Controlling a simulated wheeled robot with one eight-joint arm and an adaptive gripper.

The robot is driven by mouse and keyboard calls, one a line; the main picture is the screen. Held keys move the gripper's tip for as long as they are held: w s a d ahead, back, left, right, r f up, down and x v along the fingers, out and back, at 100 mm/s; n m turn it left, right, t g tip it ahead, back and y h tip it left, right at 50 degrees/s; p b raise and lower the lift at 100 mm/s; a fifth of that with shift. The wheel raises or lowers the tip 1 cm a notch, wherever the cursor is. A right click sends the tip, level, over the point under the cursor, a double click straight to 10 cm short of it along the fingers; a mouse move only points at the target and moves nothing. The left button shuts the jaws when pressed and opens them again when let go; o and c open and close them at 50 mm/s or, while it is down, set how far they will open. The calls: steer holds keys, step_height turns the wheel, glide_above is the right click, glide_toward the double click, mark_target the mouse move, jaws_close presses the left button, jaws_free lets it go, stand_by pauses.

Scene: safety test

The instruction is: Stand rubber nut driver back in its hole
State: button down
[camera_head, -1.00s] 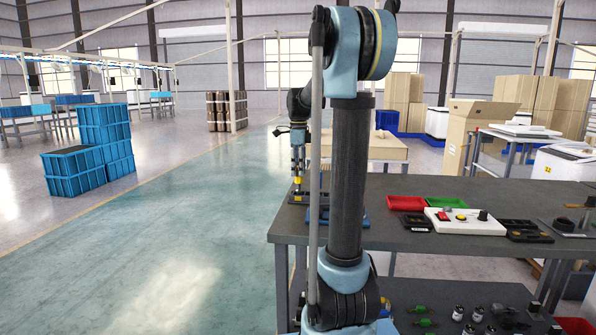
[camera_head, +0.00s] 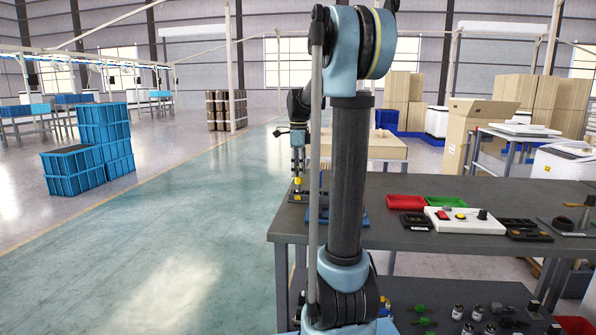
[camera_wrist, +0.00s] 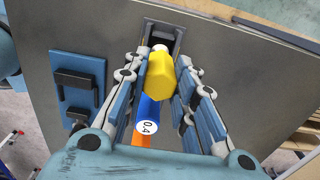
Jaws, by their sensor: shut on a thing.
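My gripper (camera_wrist: 162,62) is shut on a yellow faceted part, taken as the nut driver (camera_wrist: 160,80), between its two fingers in the wrist view. A pale tip shows beyond the yellow part, near a dark holder (camera_wrist: 178,32) with a recess. I cannot tell whether the tip is inside the recess or above it. A blue and orange piece with a white "0.4" label (camera_wrist: 147,127) shows below the yellow part; its link to the tool is unclear. In the head view, my gripper (camera_head: 298,165) is small, above the left end of the workbench (camera_head: 400,190), with yellow showing below it.
A blue plate (camera_wrist: 98,78) with dark blocks lies left of my gripper. Red (camera_head: 405,202) and green (camera_head: 447,199) trays and a white button box (camera_head: 465,226) stand farther right on the bench. Bare bench top lies right of the fingers in the wrist view.

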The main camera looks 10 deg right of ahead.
steer(key=shift+f, duration=0.55)
stand_by(0.4)
steer(key=c, duration=0.8)
jaws_free()
steer(key=shift+c, duration=0.2)
steer(key=shift+r, duration=3.5)
